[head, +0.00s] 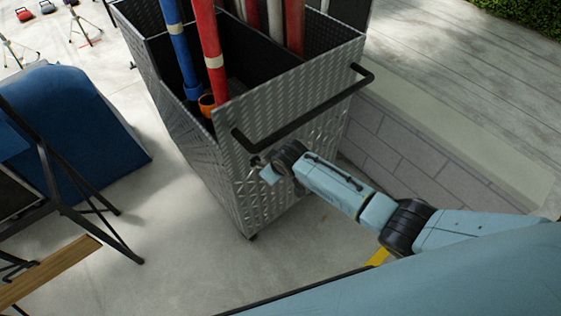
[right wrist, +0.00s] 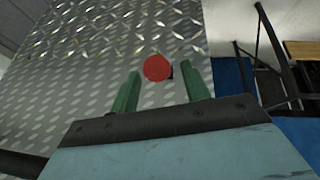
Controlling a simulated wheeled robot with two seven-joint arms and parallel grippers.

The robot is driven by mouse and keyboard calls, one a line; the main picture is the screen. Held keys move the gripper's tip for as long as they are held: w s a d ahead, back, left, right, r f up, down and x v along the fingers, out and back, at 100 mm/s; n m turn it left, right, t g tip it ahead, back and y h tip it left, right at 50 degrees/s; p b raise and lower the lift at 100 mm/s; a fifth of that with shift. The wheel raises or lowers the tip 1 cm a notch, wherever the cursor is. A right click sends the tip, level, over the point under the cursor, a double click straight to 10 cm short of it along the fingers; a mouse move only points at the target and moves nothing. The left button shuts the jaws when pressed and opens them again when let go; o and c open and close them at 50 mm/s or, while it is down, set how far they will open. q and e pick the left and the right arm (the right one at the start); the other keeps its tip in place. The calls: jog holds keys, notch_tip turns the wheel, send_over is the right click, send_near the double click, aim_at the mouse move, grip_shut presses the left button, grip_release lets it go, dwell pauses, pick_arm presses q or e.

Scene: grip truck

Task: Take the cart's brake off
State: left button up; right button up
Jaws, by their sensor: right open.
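The cart (head: 240,190) is a grey diamond-plate metal box with a black push handle (head: 305,112) along its near side. In the right wrist view, a round red knob (right wrist: 157,68) stands out from the cart's plate (right wrist: 100,55); I take it to be the brake. My right gripper (right wrist: 161,77) has its green fingers apart, with the knob showing between their tips. I cannot tell how far the knob reaches in between them. In the head view, my right gripper (head: 265,170) is close to the cart's panel below the handle, and the knob cannot be made out there. My left gripper is out of view.
Blue (head: 178,50) and red (head: 208,50) poles stand in the cart. A low block wall (head: 400,150) lies right of it. A blue padded shape (head: 90,120) and black-framed stands (head: 60,200) are at left. Bare concrete floor (head: 160,225) lies between.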

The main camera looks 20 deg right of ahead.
jog(key=a+p+v, duration=0.1)
jog(key=v, duration=0.9)
jog(key=shift+s+d+r, duration=0.2)
jog(key=shift+d+r, duration=0.1)
jog(key=shift+d, duration=0.15)
jog(key=s+d+f+m+g+b, duration=0.15)
jog(key=s+f, duration=0.25)
jog(key=f, duration=0.6)
jog(key=s+d+f+b, duration=0.3)
jog(key=s+f, duration=0.1)
jog(key=f, duration=0.5)
jog(key=s+d+f+m+g+b, duration=0.1)
jog(key=s+d+f+b, duration=0.2)
jog(key=f, duration=0.7)
jog(key=s+d+f+b, duration=0.1)
jog(key=s+f+b, duration=0.1)
jog(key=s+f, duration=0.4)
jog(key=s+d+f+m+g+b, duration=0.1)
jog(key=s+f, duration=0.6)
jog(key=s, duration=0.8)
jog(key=s+f+g+h+b, duration=0.1)
jog(key=s+f+b, duration=0.3)
jog(key=s+f, duration=0.3)
jog(key=s, duration=0.4)
jog(key=shift+s+d+f, duration=0.2)
jog(key=shift+s+d, duration=0.15)
jog(key=shift+d, duration=0.05)
